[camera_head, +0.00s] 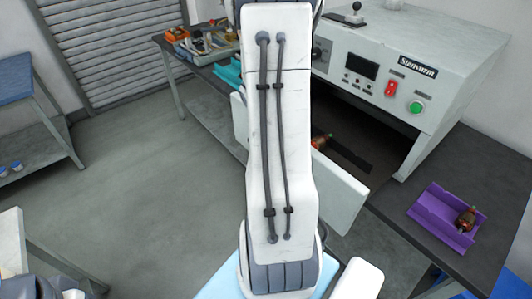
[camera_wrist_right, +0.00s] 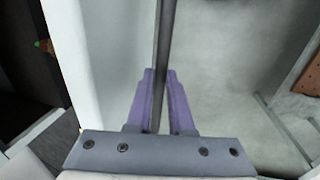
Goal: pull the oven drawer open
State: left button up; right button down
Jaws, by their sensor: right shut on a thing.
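The oven (camera_head: 400,75) is a white cabinet at the upper right, with a dark opening low in its front. The oven drawer's white front panel (camera_head: 342,188) stands out from that opening, so the drawer is at least partly open. A reddish armature (camera_head: 320,142) shows behind the panel, partly hidden by my arm. In the right wrist view, the purple fingers of my right gripper (camera_wrist_right: 160,74) are shut around a dark bar handle (camera_wrist_right: 166,35), beside the white drawer panel (camera_wrist_right: 82,65). My arm hides this grip in the head view. My left gripper is not in view.
A purple holder (camera_head: 428,211) with a copper-coloured armature (camera_head: 466,219) sits on the dark bench (camera_head: 398,207) at right. Another bench at the back holds a bin of small parts (camera_head: 190,42). The grey floor (camera_head: 150,190) left of my arm is clear.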

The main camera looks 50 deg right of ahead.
jog(key=shift+a, duration=0.15)
jog(key=shift+w, duration=0.1)
jog(key=c, duration=0.8)
grip_release()
notch_tip(320, 180, up, 10)
jog(key=a, duration=0.2)
jog(key=shift+w+r, duration=0.15)
jog(key=shift+r, duration=0.05)
jog(key=w+a+n+t, duration=0.1)
jog(key=w+a+n, duration=0.3)
jog(key=a, duration=0.9)
jog(key=s+a+n+y, duration=0.2)
jog(key=s+a+n, duration=0.1)
jog(key=a, duration=1.4)
jog(key=s+a+n+y, duration=0.1)
jog(key=s+a+n, duration=0.1)
jog(key=s+a, duration=0.5)
jog(key=shift+s+a+f+n+g, duration=0.25)
jog(key=shift+s+a+n+g, duration=0.05)
jog(key=shift+s+n, duration=0.15)
